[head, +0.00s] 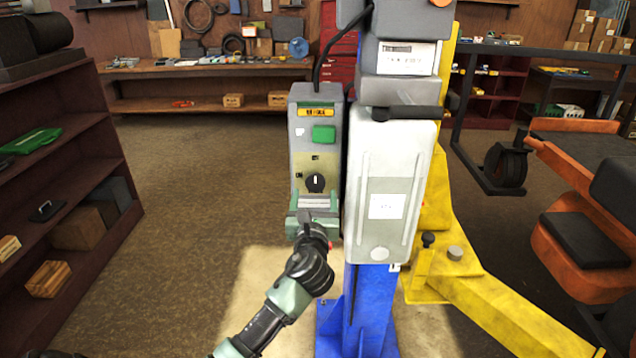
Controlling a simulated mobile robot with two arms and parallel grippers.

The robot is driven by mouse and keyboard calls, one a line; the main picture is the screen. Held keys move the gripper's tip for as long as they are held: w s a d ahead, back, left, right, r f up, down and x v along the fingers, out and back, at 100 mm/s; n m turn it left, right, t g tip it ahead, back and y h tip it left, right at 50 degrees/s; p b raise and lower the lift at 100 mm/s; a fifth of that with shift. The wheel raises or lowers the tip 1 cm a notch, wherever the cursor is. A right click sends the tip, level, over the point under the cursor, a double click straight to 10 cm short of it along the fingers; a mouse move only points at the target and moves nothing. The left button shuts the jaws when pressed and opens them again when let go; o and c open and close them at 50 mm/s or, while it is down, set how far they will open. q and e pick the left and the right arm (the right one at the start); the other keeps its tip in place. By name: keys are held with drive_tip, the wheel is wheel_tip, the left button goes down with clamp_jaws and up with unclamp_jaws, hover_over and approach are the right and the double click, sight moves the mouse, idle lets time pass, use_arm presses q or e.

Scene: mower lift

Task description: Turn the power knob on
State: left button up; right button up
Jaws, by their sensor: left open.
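The power knob (316,183) is a round black dial with a pale pointer mark that stands about upright. It sits on the lower front of a grey control box (302,130), below a green button (324,134) and a yellow label strip. My left gripper (313,214) is just below the knob, in front of the box's lower end, and is open with nothing visible in it. It appears apart from the knob. It hides the bottom of the box, where a bit of red shows beside it. My right gripper is out of view.
A white-grey cover (392,190) on the blue column (370,310) stands right beside the box. Yellow lift arms (500,305) spread to the right, near an orange mower (575,250). A dark shelf (85,190) stands left; the floor between is clear.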

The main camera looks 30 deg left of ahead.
sight(315, 182)
use_arm(q)
drive_tip(key=p+x, duration=0.1)
drive_tip(key=x, duration=0.6)
drive_tip(key=shift+f, duration=0.1)
drive_tip(key=shift+w, duration=0.1)
drive_tip(key=c, duration=1.3)
drive_tip(key=shift+c, duration=0.2)
